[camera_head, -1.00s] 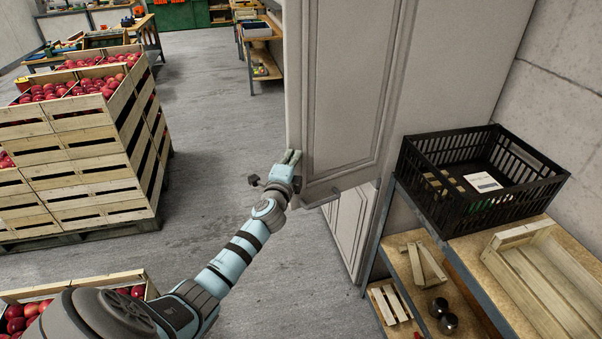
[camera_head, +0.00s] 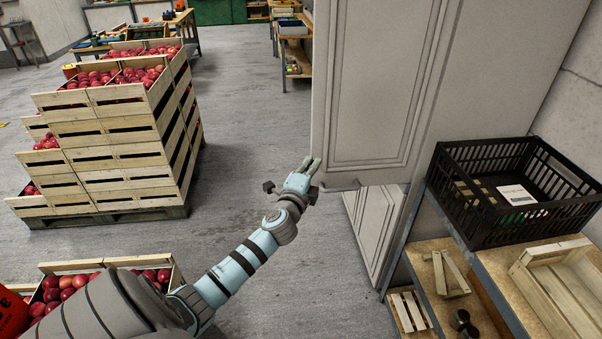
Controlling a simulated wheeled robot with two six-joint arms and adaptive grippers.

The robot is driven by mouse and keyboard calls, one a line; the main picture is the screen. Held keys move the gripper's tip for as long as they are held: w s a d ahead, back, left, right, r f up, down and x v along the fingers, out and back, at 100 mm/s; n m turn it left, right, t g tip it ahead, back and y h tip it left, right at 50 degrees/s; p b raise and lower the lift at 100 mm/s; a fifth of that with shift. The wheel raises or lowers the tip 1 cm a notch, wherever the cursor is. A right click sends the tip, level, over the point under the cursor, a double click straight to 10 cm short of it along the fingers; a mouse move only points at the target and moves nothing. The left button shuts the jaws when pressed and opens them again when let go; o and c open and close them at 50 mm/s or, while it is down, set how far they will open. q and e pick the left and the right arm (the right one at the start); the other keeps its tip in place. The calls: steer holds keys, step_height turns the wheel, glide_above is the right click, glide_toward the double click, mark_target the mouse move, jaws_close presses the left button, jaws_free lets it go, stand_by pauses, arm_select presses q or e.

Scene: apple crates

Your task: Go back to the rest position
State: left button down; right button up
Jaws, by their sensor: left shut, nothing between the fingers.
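My left gripper (camera_head: 311,164) is in the middle of the head view, at the end of my outstretched pale blue arm. It is shut and empty. Its fingertips are beside the lower left edge of a grey panelled cabinet door (camera_head: 375,90); I cannot tell whether they touch it. My right gripper is not in the view.
Stacked wooden crates of red apples (camera_head: 130,160) stand on a pallet at left. Another apple crate (camera_head: 75,267) is partly behind my left arm. A black plastic crate (camera_head: 480,235) sits on a shelf unit (camera_head: 500,262) at right. Grey floor (camera_head: 240,110) is clear between.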

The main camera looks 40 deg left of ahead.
arm_select(q)
steer(key=s, duration=0.5)
steer(key=shift+s+d+f, duration=0.1)
steer(key=shift+d+f, duration=0.1)
steer(key=shift+d, duration=0.05)
steer(key=s+a+f+n+g+h, duration=0.1)
steer(key=s+f+n+g, duration=0.1)
steer(key=f, duration=0.7)
steer(key=s+a+f+n+g+h, duration=0.1)
steer(key=f+n+g, duration=0.1)
steer(key=f, duration=0.7)
steer(key=s+d+f+n+g+h, duration=0.1)
steer(key=s+f+n+g, duration=0.1)
steer(key=s+f, duration=0.5)
steer(key=s+d+f+n+g, duration=0.2)
steer(key=s+f, duration=0.2)
steer(key=f, duration=0.6)
steer(key=s+d+f+n+g+h, duration=0.1)
steer(key=s+d+f, duration=0.4)
steer(key=s, duration=0.5)
steer(key=s+d+f+n+g+h, duration=0.1)
steer(key=s+d+f+g, duration=0.3)
steer(key=s, duration=0.6)
steer(key=s+d+f+n+g+h, duration=0.1)
steer(key=s+d+f+n+g, duration=0.1)
steer(key=s+d+f, duration=0.4)
steer(key=s+n, duration=0.1)
steer(key=s, duration=0.3)
steer(key=shift+s+d+f, duration=0.2)
steer(key=shift+f, duration=0.1)
